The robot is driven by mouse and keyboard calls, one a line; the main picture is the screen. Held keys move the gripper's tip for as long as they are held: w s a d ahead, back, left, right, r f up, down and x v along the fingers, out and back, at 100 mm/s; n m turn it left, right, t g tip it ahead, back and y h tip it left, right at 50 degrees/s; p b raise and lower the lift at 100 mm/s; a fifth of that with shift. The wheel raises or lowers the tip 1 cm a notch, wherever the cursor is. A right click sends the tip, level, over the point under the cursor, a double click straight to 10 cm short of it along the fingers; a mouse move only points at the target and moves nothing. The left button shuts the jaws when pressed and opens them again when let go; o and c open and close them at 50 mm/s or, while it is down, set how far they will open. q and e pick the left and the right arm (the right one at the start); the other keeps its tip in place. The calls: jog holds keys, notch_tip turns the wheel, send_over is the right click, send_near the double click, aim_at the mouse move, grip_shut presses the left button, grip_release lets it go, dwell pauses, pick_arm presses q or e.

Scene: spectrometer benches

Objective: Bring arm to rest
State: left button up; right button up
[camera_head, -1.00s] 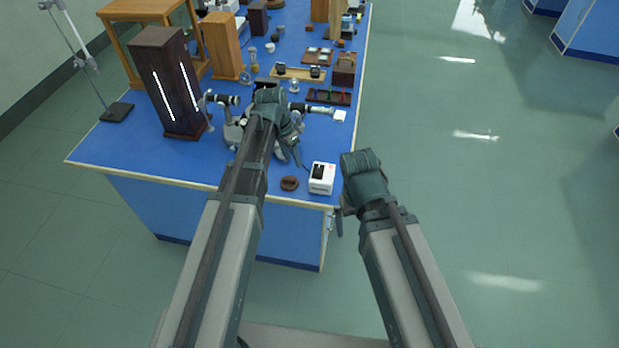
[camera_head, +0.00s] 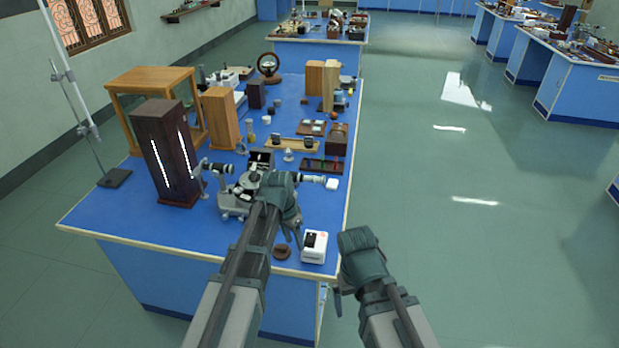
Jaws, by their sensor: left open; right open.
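My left arm comes in from the bottom over the front of the blue bench (camera_head: 100,215). My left gripper (camera_head: 296,236) is over the bench top, in front of the grey spectrometer (camera_head: 232,202) and partly hiding it; it is open, with nothing seen in it. My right gripper (camera_head: 338,303) hangs off the right side of the bench's front corner, over the floor; it is open and looks empty. My own wrists partly hide both sets of fingers.
A white box (camera_head: 314,247) and a brown round piece (camera_head: 281,251) lie near the front edge by my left gripper. A dark lamp housing (camera_head: 166,155) stands left of the spectrometer. Several small items fill the bench behind. The floor to the right is clear.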

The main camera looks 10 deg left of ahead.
pick_arm(q)
jog(key=s+d+n+y, duration=0.1)
jog(key=s+d, duration=0.2)
jog(key=s, duration=0.6)
jog(key=s+d+n+g+y, duration=0.1)
jog(key=s+d+n+y, duration=0.1)
jog(key=s, duration=0.7)
jog(key=shift+d, duration=0.7)
jog(key=shift+s, duration=0.1)
